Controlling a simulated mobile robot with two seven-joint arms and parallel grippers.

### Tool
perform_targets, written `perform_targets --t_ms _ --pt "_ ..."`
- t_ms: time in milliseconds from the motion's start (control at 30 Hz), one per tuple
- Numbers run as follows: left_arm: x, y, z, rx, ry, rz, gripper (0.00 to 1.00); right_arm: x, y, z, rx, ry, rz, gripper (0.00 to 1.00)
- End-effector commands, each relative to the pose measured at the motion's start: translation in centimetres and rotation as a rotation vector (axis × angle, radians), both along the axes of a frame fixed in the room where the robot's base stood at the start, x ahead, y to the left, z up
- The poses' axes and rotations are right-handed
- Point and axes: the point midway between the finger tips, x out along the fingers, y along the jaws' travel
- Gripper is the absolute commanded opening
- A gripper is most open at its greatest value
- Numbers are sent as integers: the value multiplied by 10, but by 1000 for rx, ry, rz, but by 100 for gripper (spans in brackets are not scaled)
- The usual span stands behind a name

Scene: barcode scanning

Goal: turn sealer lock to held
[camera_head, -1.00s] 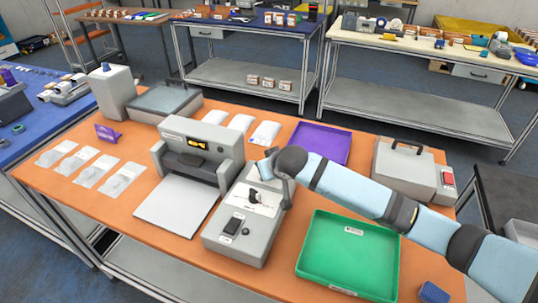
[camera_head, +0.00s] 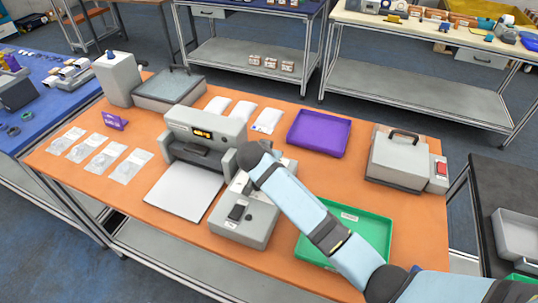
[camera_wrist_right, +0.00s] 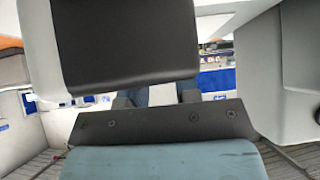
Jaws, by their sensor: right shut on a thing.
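The grey sealer (camera_head: 205,130) stands on the orange table with a small lit display on its front and a white plate before it. The grey control box (camera_head: 245,222) stands just right of that plate, with a black switch (camera_head: 236,212) on its near part. My right arm reaches in from the lower right and covers the box's far part, where the sealer lock is hidden. My right gripper (camera_wrist_right: 160,95) shows partly in the wrist view, shut on what appears to be the sealer lock. The lock's setting cannot be read. My left gripper is out of view.
A green tray (camera_head: 377,233) lies under my right forearm. A purple tray (camera_head: 320,134) and white pouches (camera_head: 267,120) lie behind. A grey case (camera_head: 398,160) stands at the right.

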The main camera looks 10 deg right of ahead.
Motion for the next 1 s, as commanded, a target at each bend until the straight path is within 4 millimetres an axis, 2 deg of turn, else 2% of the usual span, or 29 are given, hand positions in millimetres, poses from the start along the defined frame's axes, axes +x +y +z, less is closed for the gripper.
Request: perform_targets --t_ms 267,700,733,800,1000 --pt "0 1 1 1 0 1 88 0 0 0 -1 0 -64 6" --pt "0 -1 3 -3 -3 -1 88 1 0 0 0 -1 -71 6" --pt "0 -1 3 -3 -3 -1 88 1 0 0 0 -1 -71 36" --pt "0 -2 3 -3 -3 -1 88 1 0 0 -1 -1 -71 53" --pt "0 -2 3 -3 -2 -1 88 1 0 0 0 -1 -70 54"
